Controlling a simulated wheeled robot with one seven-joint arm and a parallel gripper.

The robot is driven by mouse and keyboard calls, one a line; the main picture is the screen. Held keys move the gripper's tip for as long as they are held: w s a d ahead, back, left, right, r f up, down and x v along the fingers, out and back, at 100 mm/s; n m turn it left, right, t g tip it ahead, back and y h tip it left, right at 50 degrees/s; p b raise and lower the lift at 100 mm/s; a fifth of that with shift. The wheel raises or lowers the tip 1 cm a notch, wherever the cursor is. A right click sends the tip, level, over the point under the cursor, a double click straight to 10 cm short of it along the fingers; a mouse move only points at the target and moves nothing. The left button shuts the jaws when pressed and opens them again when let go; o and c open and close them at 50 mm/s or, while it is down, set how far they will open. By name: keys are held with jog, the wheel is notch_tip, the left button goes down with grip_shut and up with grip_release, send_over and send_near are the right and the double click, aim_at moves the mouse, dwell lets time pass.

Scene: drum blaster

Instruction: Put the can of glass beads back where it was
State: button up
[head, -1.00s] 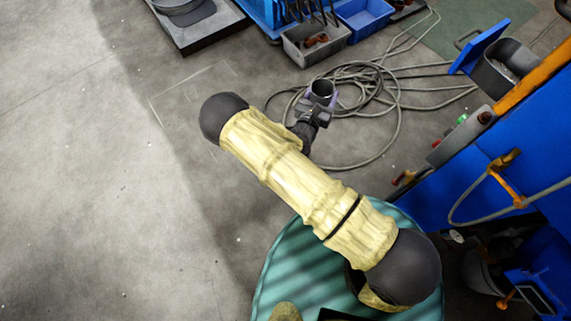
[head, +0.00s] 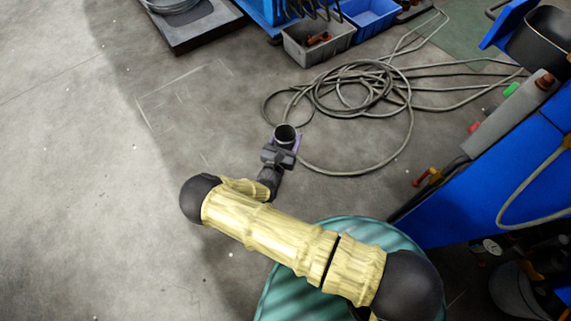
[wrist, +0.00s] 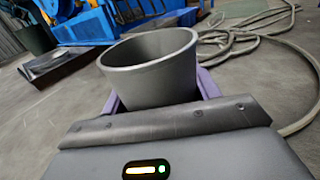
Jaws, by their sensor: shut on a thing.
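A grey, open-topped can (head: 285,136) is held in my gripper (head: 282,147) over the concrete floor, near the coiled hose. In the wrist view the can (wrist: 160,78) stands nearly upright, tilted slightly, between the purple fingers of my gripper (wrist: 159,92). The fingers are shut on its sides. I see its inner wall but not its bottom, so I cannot tell whether beads are in it. How high it hangs above the floor is unclear.
A grey hose (head: 380,90) lies coiled behind and right of the can. A grey bin (head: 318,42) and a blue bin (head: 370,17) stand at the back. A blue machine (head: 490,175) fills the right. Open floor (head: 90,150) lies to the left.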

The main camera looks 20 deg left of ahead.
notch_tip(320, 180, down, 6)
jog(key=b, duration=0.5)
jog(key=shift+f, duration=0.15)
notch_tip(320, 180, down, 4)
jog(key=b, duration=0.3)
jog(key=shift+r, duration=0.2)
jog(key=shift+f, duration=0.1)
jog(key=o, duration=1)
jog(key=shift+o, duration=0.4)
